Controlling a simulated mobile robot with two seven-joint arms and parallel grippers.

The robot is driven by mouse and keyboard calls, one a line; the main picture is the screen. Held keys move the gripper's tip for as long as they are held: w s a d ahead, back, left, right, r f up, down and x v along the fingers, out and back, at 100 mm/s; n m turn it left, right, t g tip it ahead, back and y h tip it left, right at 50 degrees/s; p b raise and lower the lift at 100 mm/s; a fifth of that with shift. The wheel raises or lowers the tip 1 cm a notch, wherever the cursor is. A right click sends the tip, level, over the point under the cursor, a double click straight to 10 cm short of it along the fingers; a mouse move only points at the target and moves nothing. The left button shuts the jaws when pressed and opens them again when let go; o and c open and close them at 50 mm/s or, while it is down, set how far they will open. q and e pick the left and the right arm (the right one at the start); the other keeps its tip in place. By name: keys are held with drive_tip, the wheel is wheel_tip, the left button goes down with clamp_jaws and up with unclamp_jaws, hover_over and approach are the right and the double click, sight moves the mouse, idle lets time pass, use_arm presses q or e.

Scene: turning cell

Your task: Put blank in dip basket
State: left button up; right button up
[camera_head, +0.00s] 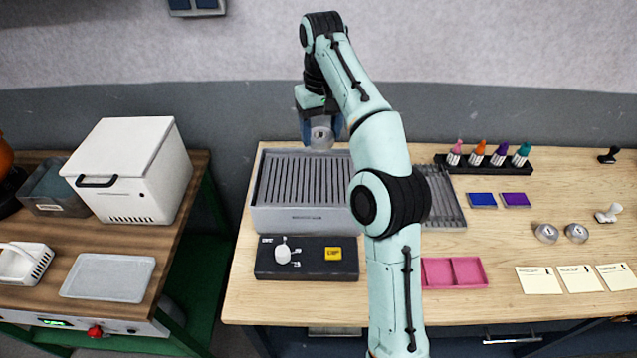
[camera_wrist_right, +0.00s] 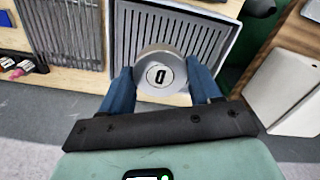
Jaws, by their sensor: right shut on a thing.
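My right gripper (camera_head: 321,128) is raised at the back edge of the wooden table, over the grey ribbed tray. Its blue fingers are shut on a round silver blank (camera_head: 321,139). In the right wrist view the blank (camera_wrist_right: 160,72) sits between the two fingers, its flat face with a dark mark showing. What looks like the dip basket (camera_head: 24,263), white with slotted sides, stands on the left table, cut by the picture's left edge and well apart from the gripper. My left gripper is not in view.
The grey ribbed tray (camera_head: 300,219) is partly hidden by my right arm. A white lidded box (camera_head: 130,170) and a pale flat tray (camera_head: 108,278) stand on the left table. A gap separates the tables. Two silver discs (camera_head: 546,233) (camera_head: 576,232) lie at the right.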

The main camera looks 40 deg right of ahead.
hover_over(320, 196)
wheel_tip(320, 196, down, 13)
drive_tip(key=shift+f+b, duration=0.1)
drive_tip(key=shift+b, duration=0.2)
drive_tip(key=shift+s+f, duration=0.1)
drive_tip(key=shift+f, duration=0.35)
wheel_tip(320, 196, down, 4)
drive_tip(key=shift+r+b, duration=0.15)
drive_tip(key=shift+b, duration=0.25)
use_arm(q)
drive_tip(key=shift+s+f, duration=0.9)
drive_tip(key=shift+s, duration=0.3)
use_arm(e)
drive_tip(key=shift+r, duration=0.1)
drive_tip(key=o, duration=0.7)
drive_tip(key=shift+f, duration=0.3)
drive_tip(key=o, duration=0.5)
drive_tip(key=shift+c, duration=0.2)
drive_tip(key=shift+r, duration=0.1)
